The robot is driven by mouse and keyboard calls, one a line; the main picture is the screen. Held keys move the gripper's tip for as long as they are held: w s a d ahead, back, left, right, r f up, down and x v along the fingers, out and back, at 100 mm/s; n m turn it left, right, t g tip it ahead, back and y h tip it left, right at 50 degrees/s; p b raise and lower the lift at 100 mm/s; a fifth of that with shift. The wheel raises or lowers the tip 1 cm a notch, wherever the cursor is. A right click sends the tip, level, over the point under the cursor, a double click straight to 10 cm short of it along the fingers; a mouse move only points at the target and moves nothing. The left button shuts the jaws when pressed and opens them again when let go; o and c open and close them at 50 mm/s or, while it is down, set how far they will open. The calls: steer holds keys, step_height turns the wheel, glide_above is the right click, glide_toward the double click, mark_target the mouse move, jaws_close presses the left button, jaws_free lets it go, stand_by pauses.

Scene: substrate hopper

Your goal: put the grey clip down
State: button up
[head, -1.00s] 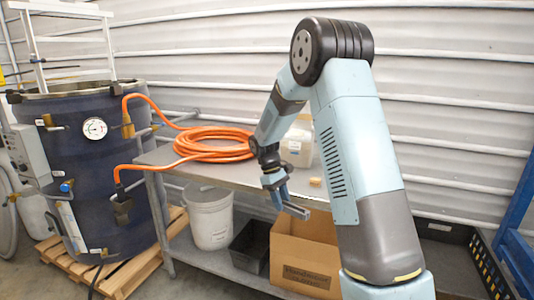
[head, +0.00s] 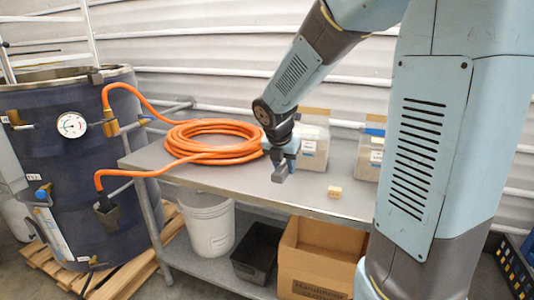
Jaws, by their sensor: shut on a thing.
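My gripper (head: 284,160) points down above the steel table (head: 240,183), right of the coiled orange hose. It is shut on the grey clip (head: 280,177), a small dark grey piece showing below the fingers. The fingers hide part of the clip. I cannot tell whether the clip touches the tabletop or is just above it.
The orange hose (head: 212,135) lies coiled at the table's back left. A small tan block (head: 334,192) lies near the front edge. Tubs (head: 314,150) stand behind the gripper. A bucket (head: 208,225), black bin (head: 257,250) and cardboard box (head: 318,268) are below.

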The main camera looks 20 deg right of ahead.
steer(key=shift+w+d, duration=0.1)
steer(key=shift+w, duration=0.2)
glide_above(270, 185)
steer(key=f, duration=0.9)
steer(key=shift+s, duration=0.3)
steer(key=shift+w+f, duration=0.3)
steer(key=shift+f, duration=0.2)
step_height(270, 185, down, 3)
steer(key=shift+r, duration=0.1)
steer(key=o, duration=1)
